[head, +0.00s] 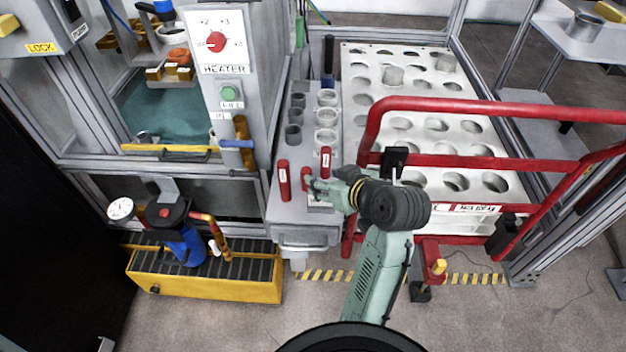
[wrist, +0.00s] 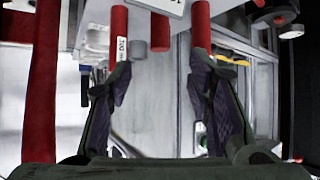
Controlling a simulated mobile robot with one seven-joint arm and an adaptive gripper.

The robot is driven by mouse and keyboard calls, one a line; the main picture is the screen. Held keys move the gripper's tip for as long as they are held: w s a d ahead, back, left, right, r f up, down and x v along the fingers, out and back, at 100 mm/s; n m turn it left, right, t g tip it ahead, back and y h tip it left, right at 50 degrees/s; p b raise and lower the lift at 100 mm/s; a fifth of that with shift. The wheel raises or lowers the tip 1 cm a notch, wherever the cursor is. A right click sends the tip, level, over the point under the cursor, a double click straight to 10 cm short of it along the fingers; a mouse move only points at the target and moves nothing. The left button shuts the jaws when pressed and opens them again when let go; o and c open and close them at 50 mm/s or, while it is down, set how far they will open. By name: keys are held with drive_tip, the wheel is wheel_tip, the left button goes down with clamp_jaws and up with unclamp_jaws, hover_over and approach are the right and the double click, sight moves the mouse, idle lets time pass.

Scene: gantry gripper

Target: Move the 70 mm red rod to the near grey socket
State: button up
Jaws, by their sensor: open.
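Three red rods stand at the near end of the grey bench: a left one (head: 284,181), a short-looking middle one (head: 305,179) and a right one (head: 325,158) with a white label. I cannot read which is 70 mm. My gripper (head: 314,186) is open beside the middle rod. In the wrist view, the middle rod (wrist: 160,32) shows beyond the gap between my open fingers (wrist: 160,85), with the labelled rod (wrist: 118,30) and the other rod (wrist: 200,24) to either side. Grey sockets form a column behind, the nearest one (head: 293,135) looking empty.
White-rimmed sockets (head: 326,137) run beside the grey ones. A red guard rail (head: 480,106) stands close to the right of my arm, before a white rack (head: 410,105) of round holes. The heater panel (head: 216,45) rises at the left. A yellow-edged crate (head: 207,290) sits lower left.

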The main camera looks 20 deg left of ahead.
sight(307, 171)
drive_tip(key=p+x, duration=0.2)
drive_tip(key=x, duration=0.7)
drive_tip(key=shift+w+a+r, duration=0.1)
drive_tip(key=shift+w+a, duration=0.05)
clamp_jaws()
idle(0.4)
